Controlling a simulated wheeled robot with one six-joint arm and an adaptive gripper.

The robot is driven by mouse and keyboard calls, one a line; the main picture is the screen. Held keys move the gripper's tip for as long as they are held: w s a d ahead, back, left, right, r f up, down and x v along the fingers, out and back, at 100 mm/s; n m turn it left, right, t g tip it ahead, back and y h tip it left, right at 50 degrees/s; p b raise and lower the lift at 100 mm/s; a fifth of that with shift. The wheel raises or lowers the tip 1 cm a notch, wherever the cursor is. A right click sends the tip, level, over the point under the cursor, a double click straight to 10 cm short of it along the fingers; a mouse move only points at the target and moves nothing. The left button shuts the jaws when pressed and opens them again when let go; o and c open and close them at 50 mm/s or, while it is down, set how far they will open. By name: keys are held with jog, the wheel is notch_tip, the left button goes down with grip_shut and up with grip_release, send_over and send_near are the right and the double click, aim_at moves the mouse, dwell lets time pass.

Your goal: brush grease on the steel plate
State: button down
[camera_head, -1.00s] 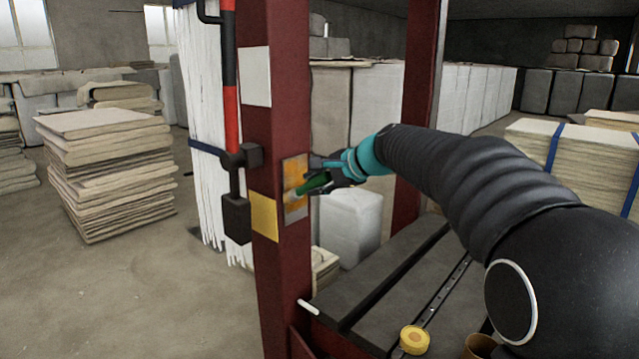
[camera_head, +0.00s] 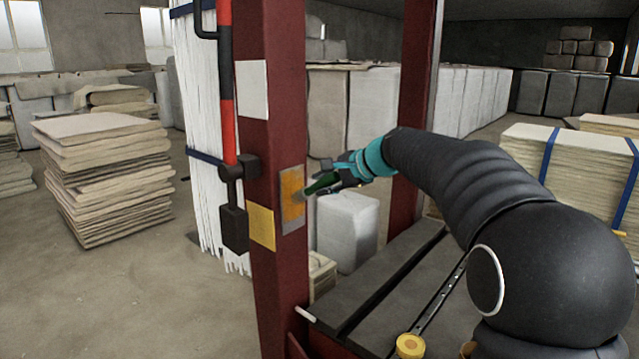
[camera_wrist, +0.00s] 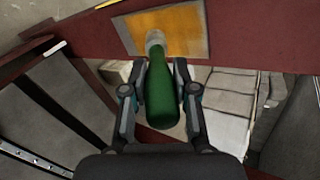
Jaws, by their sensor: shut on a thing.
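My gripper (camera_head: 338,180) is shut on a green-handled brush (camera_head: 322,183). In the wrist view, the brush's green handle (camera_wrist: 161,95) lies between the two fingers of my gripper (camera_wrist: 160,98), and its pale bristle end points at the steel plate (camera_wrist: 204,50). In the head view, the steel plate (camera_head: 287,224) is a small grey rectangle on the dark red post, mostly covered with orange-yellow grease (camera_head: 292,196). The bristle tip is at the plate's right edge in the head view; whether it touches is unclear.
The dark red post (camera_head: 277,290) carries a white sheet (camera_head: 252,89), a yellow square (camera_head: 261,227) and a black-and-red lever (camera_head: 229,120). A yellow-lidded round thing (camera_head: 410,346) stands on the machine bed at the bottom. Stacked sheets (camera_head: 105,180) stand at left.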

jog(key=shift+w+d+r, duration=0.85)
jog(key=shift+w+d, duration=0.35)
jog(key=shift+w, duration=0.4)
jog(key=shift+s+a+r, duration=0.85)
jog(key=shift+s+a, duration=1.55)
jog(key=shift+s, duration=0.8)
jog(key=shift+w+d+r, duration=0.75)
jog(key=shift+w+d, duration=1.65)
jog(key=shift+w, duration=0.8)
jog(key=s+a+b, duration=0.2)
jog(key=s+a, duration=0.2)
jog(key=s, duration=0.2)
jog(key=shift+s+a, duration=0.2)
jog(key=shift+a, duration=0.2)
